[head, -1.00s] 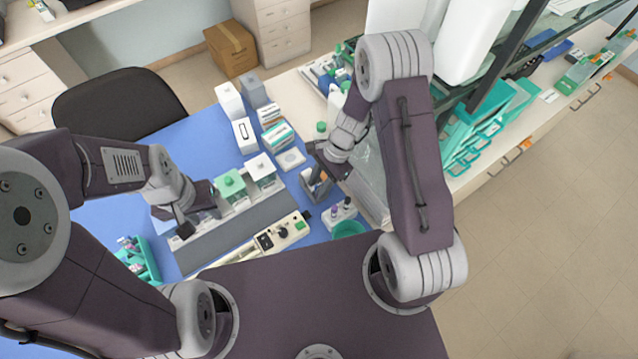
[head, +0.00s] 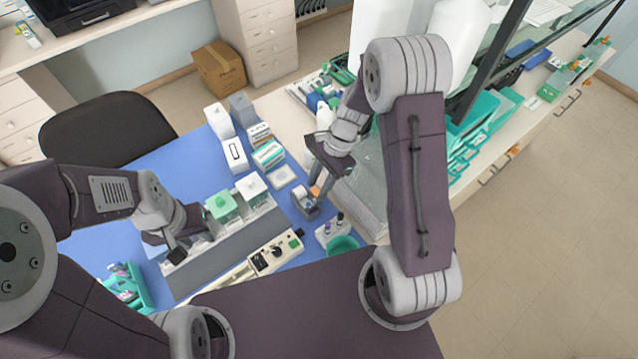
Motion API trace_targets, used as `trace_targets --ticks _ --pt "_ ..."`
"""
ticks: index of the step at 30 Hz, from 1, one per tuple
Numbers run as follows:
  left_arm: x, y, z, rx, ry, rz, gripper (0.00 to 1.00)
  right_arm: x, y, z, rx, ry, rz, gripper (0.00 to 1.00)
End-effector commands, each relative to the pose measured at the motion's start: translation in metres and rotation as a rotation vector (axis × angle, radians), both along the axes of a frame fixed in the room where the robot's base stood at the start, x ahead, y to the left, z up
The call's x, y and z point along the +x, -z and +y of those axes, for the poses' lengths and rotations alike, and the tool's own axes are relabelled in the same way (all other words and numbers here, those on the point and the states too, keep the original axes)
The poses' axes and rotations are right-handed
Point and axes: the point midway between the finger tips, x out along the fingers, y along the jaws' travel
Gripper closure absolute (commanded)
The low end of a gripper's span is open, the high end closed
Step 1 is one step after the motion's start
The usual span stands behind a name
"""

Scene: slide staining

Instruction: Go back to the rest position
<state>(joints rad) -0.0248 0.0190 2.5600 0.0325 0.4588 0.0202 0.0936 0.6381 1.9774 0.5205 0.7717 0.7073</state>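My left gripper (head: 182,250) is low over the left end of the row of staining jars. Its fingers are dark and small, and I cannot tell whether they hold anything. My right gripper (head: 318,180) is raised above the blue mat, just over a small grey holder (head: 304,203) with orange and white parts. Its two dark fingers look spread apart, with nothing seen between them. The staining jars include one with a green lid (head: 221,204) and one with a white lid (head: 250,186).
A control box (head: 274,252) with knobs lies in front of the jars. A teal cup (head: 342,245) and a small white rack (head: 331,228) stand to its right. A teal rack (head: 125,287) is at the left. Boxes (head: 268,154) stand behind. Shelving closes in the right side.

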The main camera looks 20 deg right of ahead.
Motion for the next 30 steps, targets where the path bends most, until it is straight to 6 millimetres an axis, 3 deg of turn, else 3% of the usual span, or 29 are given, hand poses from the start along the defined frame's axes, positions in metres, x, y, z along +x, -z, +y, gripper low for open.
trace_targets --ticks 11,14,17,20,25,27,30 --pt "0.000 0.000 0.000 0.000 0.000 0.000 0.64 0.000 0.000 0.000 0.000 0.000 0.000 0.66" --pt "0.000 0.010 0.000 0.000 0.000 0.000 0.64 0.005 0.002 0.004 -0.002 -0.013 -0.026 0.66" --pt "0.000 0.028 0.000 0.000 0.000 0.000 0.64 0.005 -0.013 0.010 -0.017 -0.053 -0.103 0.66" --pt "0.000 0.048 0.000 0.000 0.000 0.000 0.64 -0.025 -0.021 0.004 -0.091 -0.222 -0.203 0.66" --pt "0.000 0.061 0.000 0.000 0.000 0.000 0.64 -0.083 -0.015 -0.029 -0.248 -0.766 -0.376 0.66" --pt "0.000 0.057 0.000 0.000 0.000 0.000 0.64 -0.097 -0.011 -0.040 -0.277 -0.967 -0.396 0.66" --pt "0.000 0.056 0.000 0.000 0.000 0.000 0.64 -0.095 -0.007 -0.046 -0.294 -1.128 -0.426 0.66"
